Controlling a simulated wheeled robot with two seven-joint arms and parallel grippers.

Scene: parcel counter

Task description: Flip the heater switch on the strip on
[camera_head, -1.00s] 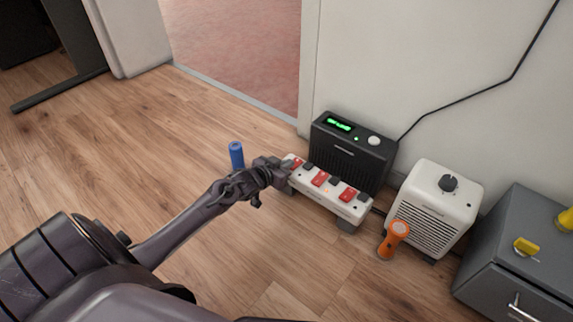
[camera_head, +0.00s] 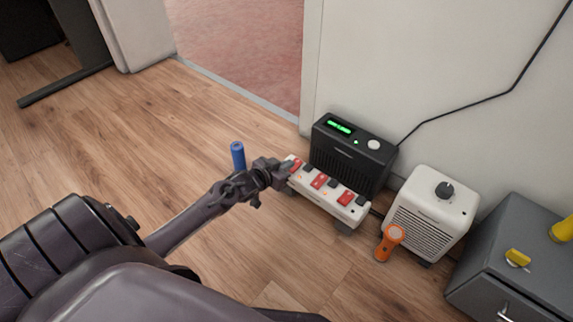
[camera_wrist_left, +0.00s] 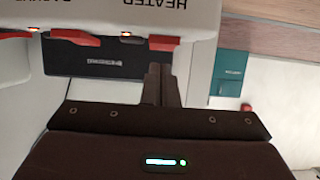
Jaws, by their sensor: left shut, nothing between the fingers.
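The white power strip (camera_head: 322,203) stands on the floor, with red rocker switches along its top. Its left-end switch (camera_head: 296,163) is beside my left gripper (camera_head: 285,167), which is shut and empty. In the left wrist view the strip is upside down, and the label HEATER (camera_wrist_left: 155,4) sits by a red switch (camera_wrist_left: 163,42). An orange light (camera_wrist_left: 125,34) glows beside that switch. The closed fingers of my left gripper (camera_wrist_left: 162,75) are just below the switch there; I cannot tell whether they touch it. My right gripper is not in view.
A black box with a green display (camera_head: 350,160) stands behind the strip. To the right are a white heater (camera_head: 425,225), an orange flashlight (camera_head: 389,243) and a grey cabinet (camera_head: 515,262). A blue cylinder (camera_head: 238,155) stands left of the gripper.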

